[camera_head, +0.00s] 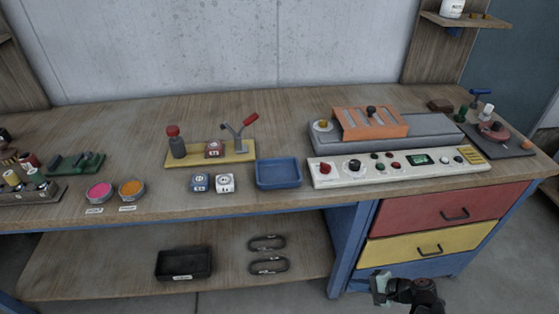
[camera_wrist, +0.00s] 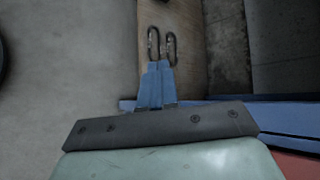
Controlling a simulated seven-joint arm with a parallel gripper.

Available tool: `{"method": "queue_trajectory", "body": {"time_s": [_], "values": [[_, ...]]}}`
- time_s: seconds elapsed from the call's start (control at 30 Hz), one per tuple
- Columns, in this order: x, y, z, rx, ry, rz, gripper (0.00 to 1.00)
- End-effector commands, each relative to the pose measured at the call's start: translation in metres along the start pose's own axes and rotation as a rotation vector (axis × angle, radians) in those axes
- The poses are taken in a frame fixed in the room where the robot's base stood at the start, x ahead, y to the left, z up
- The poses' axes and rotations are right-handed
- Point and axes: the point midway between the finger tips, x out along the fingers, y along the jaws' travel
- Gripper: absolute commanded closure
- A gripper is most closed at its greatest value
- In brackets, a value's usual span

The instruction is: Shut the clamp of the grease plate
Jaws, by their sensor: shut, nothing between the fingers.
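The grease plate (camera_head: 210,157) is a yellow plate on the bench top in the head view. Its clamp (camera_head: 238,134) stands at the plate's right end, with the grey arm tilted up and the red handle (camera_head: 250,119) raised to the upper right. The clamp looks open. My gripper (camera_head: 380,289) is low in front of the drawers, far from the clamp. In the wrist view its blue fingers (camera_wrist: 157,65) are together and empty.
A white control panel (camera_head: 398,166) stands further right. Bench behind the plate is clear.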

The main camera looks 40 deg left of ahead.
Motion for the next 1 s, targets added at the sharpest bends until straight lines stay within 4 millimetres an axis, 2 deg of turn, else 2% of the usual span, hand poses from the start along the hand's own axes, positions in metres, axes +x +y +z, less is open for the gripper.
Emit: {"method": "queue_trajectory", "body": {"time_s": [0.03,0.3,0.7,0.8,1.0], "values": [[-0.001,-0.022,0.002,-0.004,-0.005,-0.048,1.0],[-0.016,-0.135,0.021,-0.008,-0.059,-0.32,1.0],[-0.063,-0.288,0.075,-0.016,-0.205,-0.71,1.0],[-0.065,-0.325,0.086,-0.04,-0.205,-0.791,1.0],[-0.044,-0.362,0.088,-0.102,-0.108,-0.843,1.0]]}}
